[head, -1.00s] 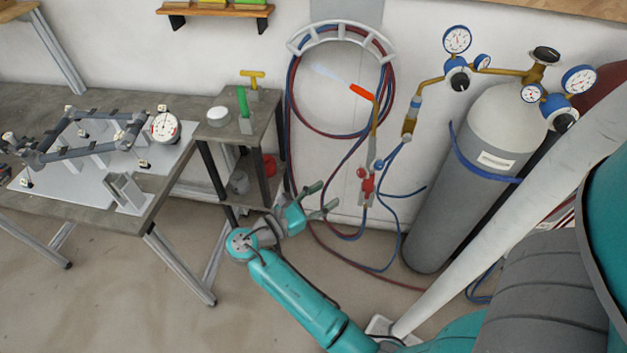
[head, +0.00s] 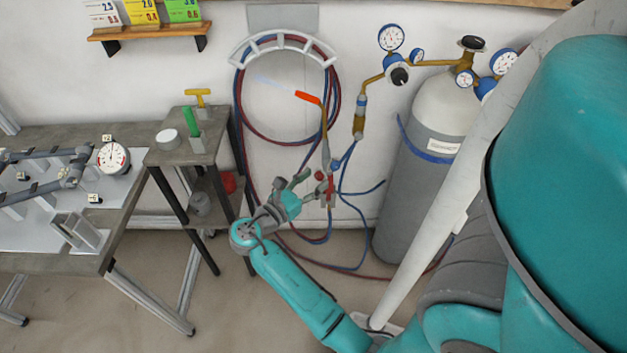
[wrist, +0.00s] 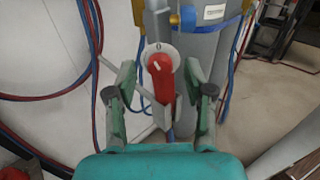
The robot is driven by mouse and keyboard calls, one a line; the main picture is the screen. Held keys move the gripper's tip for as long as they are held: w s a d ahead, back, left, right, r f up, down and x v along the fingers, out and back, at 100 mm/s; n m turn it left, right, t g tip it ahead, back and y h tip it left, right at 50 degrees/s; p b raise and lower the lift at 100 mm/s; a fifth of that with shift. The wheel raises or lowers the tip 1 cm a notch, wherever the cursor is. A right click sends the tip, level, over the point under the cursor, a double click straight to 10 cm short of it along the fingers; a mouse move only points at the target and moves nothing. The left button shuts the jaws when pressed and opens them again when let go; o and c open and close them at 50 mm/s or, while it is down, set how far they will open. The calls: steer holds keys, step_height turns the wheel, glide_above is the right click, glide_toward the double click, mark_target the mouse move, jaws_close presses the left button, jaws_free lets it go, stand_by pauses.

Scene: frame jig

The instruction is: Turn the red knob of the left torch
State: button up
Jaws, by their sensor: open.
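The left torch (head: 324,125) hangs upright on the wall side, with a glowing orange tip (head: 308,97) and a faint pale streak left of it. Its red knob (head: 319,175) is low on the torch. In the wrist view the red knob (wrist: 161,78) is elongated, in front of a white round dial marked 0. My gripper (head: 312,184) is open, close in front of the knob. In the wrist view its fingers (wrist: 159,92) stand left and right of the knob with gaps. How deep the knob sits between them I cannot tell.
Blue and red hoses loop from a white wall rack (head: 283,40) around the torches. A grey gas cylinder (head: 405,195) with gauges stands at the right. A small stand (head: 190,150) and workbench (head: 85,255) are left.

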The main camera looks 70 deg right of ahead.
steer(key=shift+s+d, duration=0.1)
steer(key=shift+d, duration=0.2)
jaws_close()
steer(key=m, duration=0.4)
stand_by(0.3)
jaws_free()
